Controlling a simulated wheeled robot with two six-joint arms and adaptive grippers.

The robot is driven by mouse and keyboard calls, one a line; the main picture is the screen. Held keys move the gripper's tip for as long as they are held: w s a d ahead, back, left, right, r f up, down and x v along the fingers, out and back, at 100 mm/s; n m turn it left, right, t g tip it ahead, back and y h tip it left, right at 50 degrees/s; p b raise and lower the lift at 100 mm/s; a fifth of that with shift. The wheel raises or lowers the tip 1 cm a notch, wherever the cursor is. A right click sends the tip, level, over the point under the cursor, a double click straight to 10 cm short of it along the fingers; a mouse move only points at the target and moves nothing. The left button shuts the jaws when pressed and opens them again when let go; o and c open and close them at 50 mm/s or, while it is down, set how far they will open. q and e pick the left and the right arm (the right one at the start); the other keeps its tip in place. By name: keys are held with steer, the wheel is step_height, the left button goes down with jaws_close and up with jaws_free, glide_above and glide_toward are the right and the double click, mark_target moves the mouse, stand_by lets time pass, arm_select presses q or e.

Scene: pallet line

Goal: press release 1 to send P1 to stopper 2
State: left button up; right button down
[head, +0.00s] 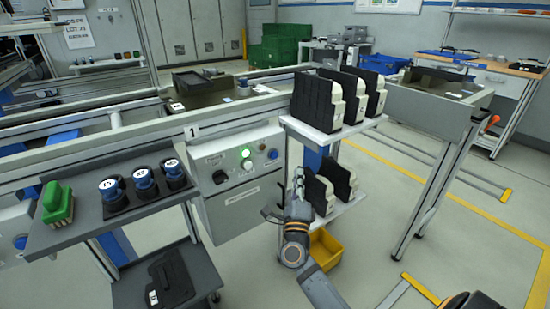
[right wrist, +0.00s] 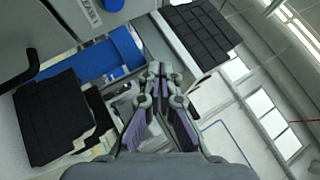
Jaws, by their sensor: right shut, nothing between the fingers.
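The control box (head: 238,185) under the conveyor rail carries a "1" sign (head: 191,132) above it. Its face has a lit green button (head: 246,152), a blue button (head: 272,154) and a black knob (head: 220,177). My right gripper (head: 298,176) is to the right of the box, apart from the buttons, beside the rack. It is shut and empty, and its fingers meet in the right wrist view (right wrist: 160,72). A dark tray-like pallet (head: 205,92) sits on the line behind; no P1 mark is legible. My left gripper is out of view.
A rack shelf (head: 325,132) with black and white parts stands right of the box, close to my right gripper. A yellow bin (head: 325,249) is below. A grey shelf (head: 95,222) at left holds blue-topped cylinders and a green block (head: 57,203).

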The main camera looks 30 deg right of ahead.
mark_target(274, 155)
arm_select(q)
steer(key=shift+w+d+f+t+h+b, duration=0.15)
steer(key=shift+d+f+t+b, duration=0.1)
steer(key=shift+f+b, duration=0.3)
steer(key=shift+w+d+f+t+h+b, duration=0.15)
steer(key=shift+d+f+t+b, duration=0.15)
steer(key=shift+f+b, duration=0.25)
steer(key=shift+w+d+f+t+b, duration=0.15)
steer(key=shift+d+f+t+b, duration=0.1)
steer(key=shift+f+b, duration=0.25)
arm_select(e)
steer(key=w, duration=0.8)
steer(key=shift+w+a, duration=0.35)
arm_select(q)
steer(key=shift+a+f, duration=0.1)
arm_select(e)
steer(key=shift+w, duration=0.4)
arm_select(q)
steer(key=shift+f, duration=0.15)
arm_select(e)
steer(key=shift+w+a, duration=0.1)
steer(key=shift+w, duration=0.35)
steer(key=shift+s, duration=0.15)
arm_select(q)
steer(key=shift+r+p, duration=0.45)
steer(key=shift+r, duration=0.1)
arm_select(e)
steer(key=shift+s, duration=0.7)
